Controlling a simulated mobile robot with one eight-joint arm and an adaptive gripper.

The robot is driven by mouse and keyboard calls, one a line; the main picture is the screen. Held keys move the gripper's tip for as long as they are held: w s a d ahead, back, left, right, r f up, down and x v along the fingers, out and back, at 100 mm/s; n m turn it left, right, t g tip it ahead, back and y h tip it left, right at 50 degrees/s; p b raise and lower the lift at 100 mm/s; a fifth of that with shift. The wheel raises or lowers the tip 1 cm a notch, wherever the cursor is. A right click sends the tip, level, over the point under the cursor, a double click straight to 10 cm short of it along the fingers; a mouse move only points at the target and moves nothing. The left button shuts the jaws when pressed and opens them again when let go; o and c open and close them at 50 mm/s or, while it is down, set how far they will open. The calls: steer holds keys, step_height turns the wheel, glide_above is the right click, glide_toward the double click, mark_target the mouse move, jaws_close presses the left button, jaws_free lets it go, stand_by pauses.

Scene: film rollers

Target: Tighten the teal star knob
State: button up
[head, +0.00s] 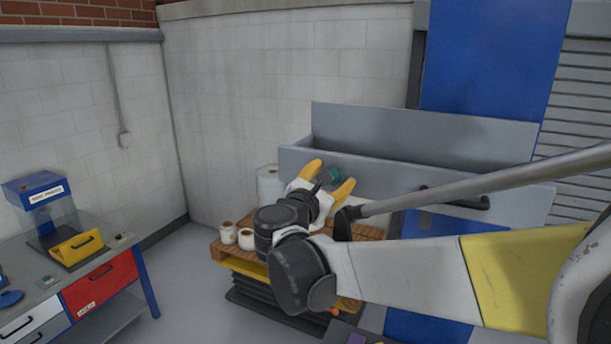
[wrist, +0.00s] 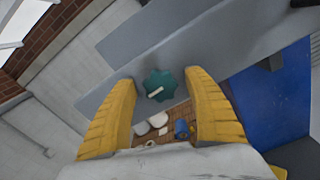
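The teal star knob (wrist: 160,85) sits on the front face of a grey panel, with a pale bar-shaped mark across it. In the head view the knob (head: 335,175) is small and lies between the yellow fingertips. My gripper (wrist: 163,95) is open, with one yellow finger on each side of the knob and a visible gap to each. In the head view my gripper (head: 333,178) reaches toward the panel. I cannot tell how far the fingertips are from the panel in depth.
The grey trough (head: 400,165) has a dark handle (head: 453,198) right of the knob. Below is a wooden pallet (head: 262,248) with white rolls (head: 246,239). A blue panel (head: 490,60) stands behind. A workbench (head: 70,275) is at left, with clear floor between.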

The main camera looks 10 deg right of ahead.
steer(key=c, duration=1)
steer(key=shift+m, duration=0.3)
steer(key=m+b, duration=0.2)
steer(key=m, duration=0.1)
steer(key=shift+f+m+b, duration=0.1)
steer(key=shift+m+b, duration=0.2)
steer(key=shift+b, duration=0.05)
steer(key=m+b, duration=0.2)
steer(key=m, duration=0.2)
steer(key=shift+m, duration=0.3)
steer(key=m+b, duration=0.1)
steer(key=m, duration=0.3)
steer(key=shift+b, duration=0.3)
steer(key=shift+m+b, duration=0.65)
steer(key=shift+m, duration=1.85)
steer(key=o, duration=1.2)
steer(key=shift+d, duration=0.1)
